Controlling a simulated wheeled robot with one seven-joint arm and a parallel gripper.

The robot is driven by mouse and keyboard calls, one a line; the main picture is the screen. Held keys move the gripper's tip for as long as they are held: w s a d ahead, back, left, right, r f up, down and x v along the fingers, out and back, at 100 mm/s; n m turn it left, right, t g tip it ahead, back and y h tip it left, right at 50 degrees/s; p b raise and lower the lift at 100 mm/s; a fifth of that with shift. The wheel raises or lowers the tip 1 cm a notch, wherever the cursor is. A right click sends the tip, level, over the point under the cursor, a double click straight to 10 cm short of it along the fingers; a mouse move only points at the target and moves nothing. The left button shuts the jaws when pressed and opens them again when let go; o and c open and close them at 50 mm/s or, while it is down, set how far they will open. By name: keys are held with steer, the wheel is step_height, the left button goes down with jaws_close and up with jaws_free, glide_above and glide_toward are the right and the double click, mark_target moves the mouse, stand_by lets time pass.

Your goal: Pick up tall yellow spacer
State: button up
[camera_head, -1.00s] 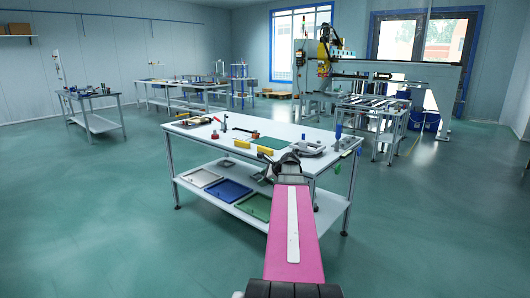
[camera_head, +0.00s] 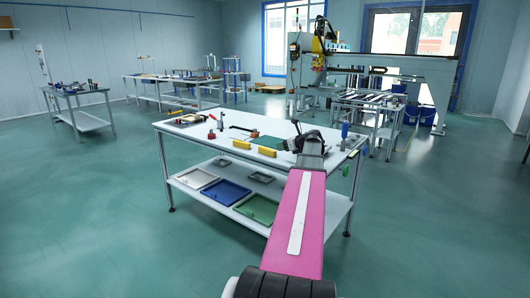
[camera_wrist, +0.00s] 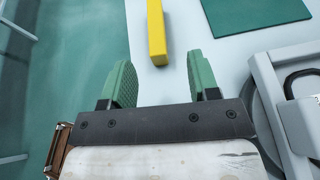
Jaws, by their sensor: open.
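Two yellow blocks lie near the front edge of the white worktable (camera_head: 215,150): a left one (camera_head: 242,144) and a right one (camera_head: 267,152). I cannot tell from their shape which is the tall spacer. My gripper (camera_head: 296,143) is over the right part of the table, to the right of both blocks. In the wrist view my gripper (camera_wrist: 161,76) is open and empty, with green finger pads. A yellow block (camera_wrist: 157,34) lies ahead of the gap between the fingers, apart from them. Its far end is cut off by the picture's top.
A green mat (camera_wrist: 257,23) lies right of the block. A grey fixture with a black handle (camera_wrist: 300,85) stands close to my right finger. Trays (camera_head: 225,191) lie on the lower shelf. Green floor is open left of the table edge.

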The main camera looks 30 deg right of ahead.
mark_target(267, 152)
steer(key=x, duration=0.4)
steer(key=shift+w+a+f, duration=0.1)
steer(key=shift+w+f, duration=0.05)
steer(key=shift+w, duration=0.2)
steer(key=shift+s+a+f+x, duration=0.1)
steer(key=shift+x, duration=0.8)
steer(key=shift+s+a+f+x, duration=0.1)
steer(key=shift+x, duration=0.75)
steer(key=shift+a+f+x, duration=0.1)
steer(key=shift+x, duration=0.8)
jaws_close()
